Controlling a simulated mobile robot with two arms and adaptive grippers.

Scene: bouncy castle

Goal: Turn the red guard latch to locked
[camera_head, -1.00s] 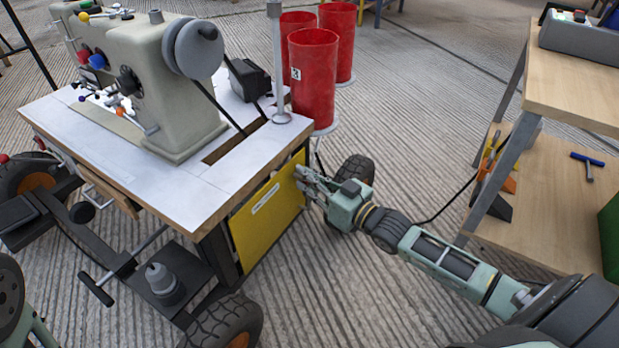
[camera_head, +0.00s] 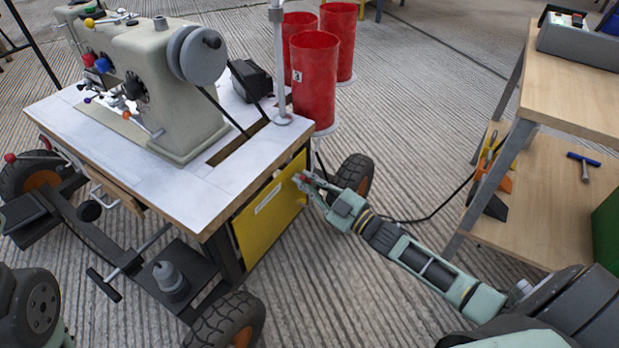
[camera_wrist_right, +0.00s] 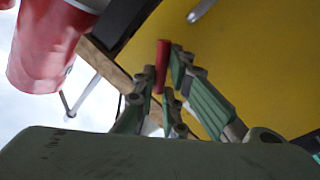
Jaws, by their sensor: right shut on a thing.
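The red guard latch (camera_wrist_right: 162,66) shows in the right wrist view as a short red bar in front of the yellow guard panel (camera_wrist_right: 250,60). In the head view, a small red spot of the latch (camera_head: 304,177) shows at the fingertips, near the right edge of the yellow panel (camera_head: 270,212) under the sewing table. My right gripper (camera_head: 303,180) is shut on the latch; its fingers (camera_wrist_right: 170,88) lie along both sides of the bar. The fingers partly hide the latch, and I cannot tell its exact turn position. My left gripper is out of view.
The sewing machine (camera_head: 160,85) stands on the white-topped table (camera_head: 180,195). Red cylinders (camera_head: 315,80) stand behind its right corner. A black tyre (camera_head: 355,175) is close behind my right gripper.

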